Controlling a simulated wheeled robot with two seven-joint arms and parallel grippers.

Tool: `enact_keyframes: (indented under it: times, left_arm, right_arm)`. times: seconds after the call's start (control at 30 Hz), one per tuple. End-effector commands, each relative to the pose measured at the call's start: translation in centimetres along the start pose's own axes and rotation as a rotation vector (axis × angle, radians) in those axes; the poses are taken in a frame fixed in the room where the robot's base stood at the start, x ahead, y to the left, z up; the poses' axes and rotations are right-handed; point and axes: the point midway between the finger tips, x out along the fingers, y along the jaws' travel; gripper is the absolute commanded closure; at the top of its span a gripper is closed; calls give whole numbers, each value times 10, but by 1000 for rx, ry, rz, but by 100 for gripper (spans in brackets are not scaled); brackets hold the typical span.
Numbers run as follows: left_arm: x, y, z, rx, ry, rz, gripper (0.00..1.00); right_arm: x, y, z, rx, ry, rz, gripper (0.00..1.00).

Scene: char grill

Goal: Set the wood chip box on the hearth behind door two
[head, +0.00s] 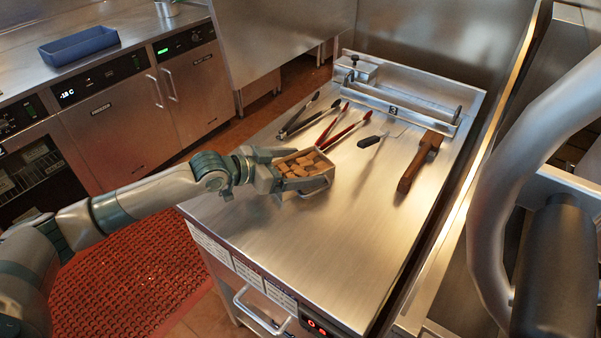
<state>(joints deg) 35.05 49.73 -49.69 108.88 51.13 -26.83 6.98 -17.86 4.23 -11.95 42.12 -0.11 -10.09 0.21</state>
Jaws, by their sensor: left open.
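The wood chip box (318,184) is a small open metal box filled with brown wood chunks. It sits on the steel worktop, left of the middle. My left gripper (280,173) reaches in from the left and is at the box's left end. Its jaws are open, and the arm hides part of that end; I cannot tell whether they touch the box. My right gripper is out of view. I cannot make out a hearth or a door marked two. A small plate marked 3 (392,109) is on the bar at the worktop's back.
The front worktop (330,255) is clear. A large curved grey tube (490,190) stands at right. A blue tray (79,46) is on the left counter.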

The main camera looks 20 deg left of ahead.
Motion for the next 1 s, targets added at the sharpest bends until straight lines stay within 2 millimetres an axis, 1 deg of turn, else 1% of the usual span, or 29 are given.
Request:
enact_keyframes:
  times: [0.17, 0.47, 0.5, 0.57, 0.6, 0.63, 0.67, 0.7, 1.0]
  left_arm:
    - [1, 0, 0, 0, 0, -1, 12]
    - [0, 0, 0, 0, 0, 0, 12]
    - [0, 0, 0, 0, 0, 0, 22]
    - [0, 0, 0, 0, 0, 0, 36]
    - [0, 0, 0, 0, 0, -1, 46]
    - [0, 0, 0, 0, 0, 0, 53]
    - [0, 0, -1, 0, 3, -1, 55]
    - [0, 0, -1, 0, 3, -1, 60]
    - [-1, 0, -4, 1, 3, 0, 60]
  right_arm:
    - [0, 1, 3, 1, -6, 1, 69]
    - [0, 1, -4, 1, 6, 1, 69]
    - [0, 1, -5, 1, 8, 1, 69]
    - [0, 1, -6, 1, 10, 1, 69]
    - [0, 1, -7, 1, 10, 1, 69]
    - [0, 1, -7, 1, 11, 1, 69]
    - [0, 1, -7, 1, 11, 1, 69]
    - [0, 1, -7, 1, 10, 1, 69]
    - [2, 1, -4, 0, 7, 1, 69]
